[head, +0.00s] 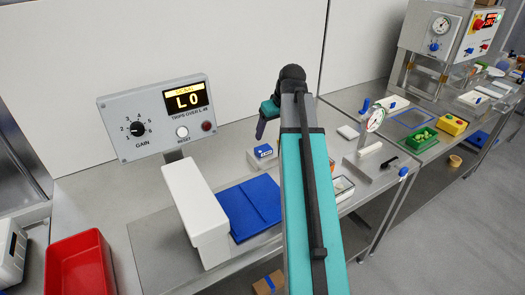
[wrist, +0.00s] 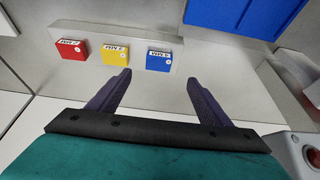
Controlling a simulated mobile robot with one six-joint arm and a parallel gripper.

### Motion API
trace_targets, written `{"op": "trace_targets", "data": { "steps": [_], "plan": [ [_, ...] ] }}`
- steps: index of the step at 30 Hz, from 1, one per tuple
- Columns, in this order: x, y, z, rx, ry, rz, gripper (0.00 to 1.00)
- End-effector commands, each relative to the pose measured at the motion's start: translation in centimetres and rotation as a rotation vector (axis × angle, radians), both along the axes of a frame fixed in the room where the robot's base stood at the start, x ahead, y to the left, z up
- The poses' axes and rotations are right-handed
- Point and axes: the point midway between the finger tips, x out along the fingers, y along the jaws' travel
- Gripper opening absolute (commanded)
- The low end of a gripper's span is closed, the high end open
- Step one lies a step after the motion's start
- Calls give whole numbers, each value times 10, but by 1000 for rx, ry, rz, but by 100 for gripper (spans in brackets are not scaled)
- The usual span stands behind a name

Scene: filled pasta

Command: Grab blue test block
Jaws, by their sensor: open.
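The blue test block (wrist: 158,60) sits on a pale metal ledge in the wrist view, at the right end of a row. A white label with dark print is on its face. My gripper (wrist: 159,78) is open and empty, its two dark purple fingers apart, with the block showing just beyond and between the tips. In the head view my gripper (head: 260,130) hangs above and near a blue block (head: 263,150) behind the white housing and blue panel. My arm hides part of the bench there.
A yellow block (wrist: 115,54) and a red block (wrist: 73,50) stand left of the blue one, with gaps between. A blue panel (wrist: 240,15) lies at upper right. In the head view, a control box (head: 160,118) stands left and a red bin (head: 78,268) front left.

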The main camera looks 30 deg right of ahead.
Motion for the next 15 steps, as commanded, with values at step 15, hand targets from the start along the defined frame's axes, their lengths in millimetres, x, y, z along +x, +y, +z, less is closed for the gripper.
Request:
{"op": "trace_targets", "data": {
  "steps": [15],
  "plan": [
    [20, -1, -47, 1, 2, 1, 72]
  ]
}}
